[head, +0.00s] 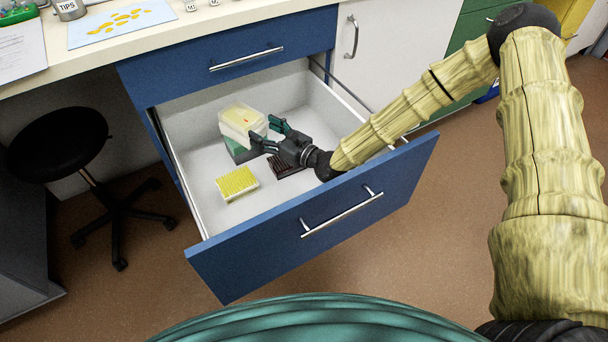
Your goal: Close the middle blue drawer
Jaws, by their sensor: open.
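The middle blue drawer (235,270) is pulled far out of the cabinet, below a shut blue top drawer (190,65). Its front carries a silver bar handle (342,212). My gripper (265,132) is inside the open drawer, past its front panel, with its fingers spread. The fingers are beside a translucent box with a yellowish lid (241,119); I cannot tell whether they touch it. My arm reaches over the drawer front from the right.
The drawer also holds a yellow tip rack (237,182) and a dark rack (287,164) partly hidden by my gripper. A black stool (60,135) stands at the left. A white cabinet door (385,50) is at the right. Brown floor (130,285) is clear in front.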

